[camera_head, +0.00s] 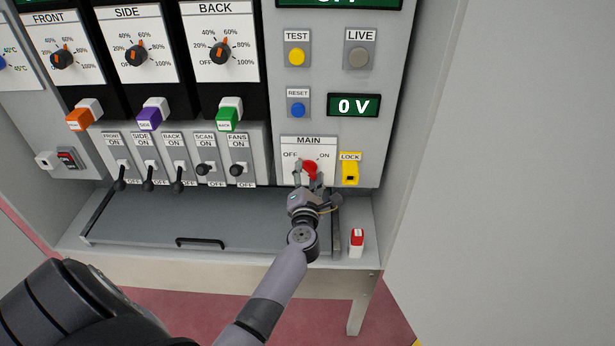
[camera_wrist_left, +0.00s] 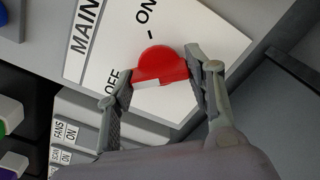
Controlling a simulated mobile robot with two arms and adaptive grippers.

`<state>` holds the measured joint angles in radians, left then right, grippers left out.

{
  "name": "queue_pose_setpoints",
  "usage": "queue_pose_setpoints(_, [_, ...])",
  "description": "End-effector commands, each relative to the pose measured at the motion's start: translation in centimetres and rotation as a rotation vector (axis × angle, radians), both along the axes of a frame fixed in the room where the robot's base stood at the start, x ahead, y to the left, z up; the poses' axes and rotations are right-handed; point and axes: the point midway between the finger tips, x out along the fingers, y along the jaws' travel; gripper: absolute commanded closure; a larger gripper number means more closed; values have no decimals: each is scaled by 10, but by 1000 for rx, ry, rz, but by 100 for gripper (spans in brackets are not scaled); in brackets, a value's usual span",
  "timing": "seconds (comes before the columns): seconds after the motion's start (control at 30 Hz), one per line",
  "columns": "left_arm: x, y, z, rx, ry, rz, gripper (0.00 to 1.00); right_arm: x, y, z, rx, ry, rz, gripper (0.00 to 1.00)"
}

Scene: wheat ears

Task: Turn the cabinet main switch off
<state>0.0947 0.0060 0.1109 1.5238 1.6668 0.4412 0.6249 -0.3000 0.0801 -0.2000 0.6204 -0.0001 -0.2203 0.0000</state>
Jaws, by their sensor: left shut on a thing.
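The MAIN switch is a red rotary knob (camera_head: 310,167) on a white plate marked OFF on the left and ON on the right. My left gripper (camera_head: 308,172) reaches it from below and is shut on it. In the left wrist view the red knob (camera_wrist_left: 160,68) sits between the two fingers (camera_wrist_left: 160,90), one on each side. A white mark on the knob lies on the side nearer the OFF label. The gripper hides part of the knob in the head view. My right gripper is not in view.
A yellow LOCK piece (camera_head: 350,169) is close to the right of the switch. A row of black toggle levers (camera_head: 178,180) is to the left. A grey shelf lid with a handle (camera_head: 200,242) is below, with a small red-and-white item (camera_head: 357,241) beside it. The display (camera_head: 354,105) reads 0 V.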

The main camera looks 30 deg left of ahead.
Motion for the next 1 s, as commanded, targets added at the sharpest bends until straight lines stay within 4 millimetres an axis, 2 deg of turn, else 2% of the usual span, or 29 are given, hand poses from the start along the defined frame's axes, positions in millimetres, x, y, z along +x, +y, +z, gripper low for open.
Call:
queue_pose_setpoints(0.67, [0,-1,-2,-61,-32,0,80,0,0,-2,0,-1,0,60])
queue_pose_setpoints(0.7, [0,-1,-2,-61,-32,0,51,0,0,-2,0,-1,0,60])
queue_pose_setpoints(1.0, [0,0,-1,-57,-33,-1,32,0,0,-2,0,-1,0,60])
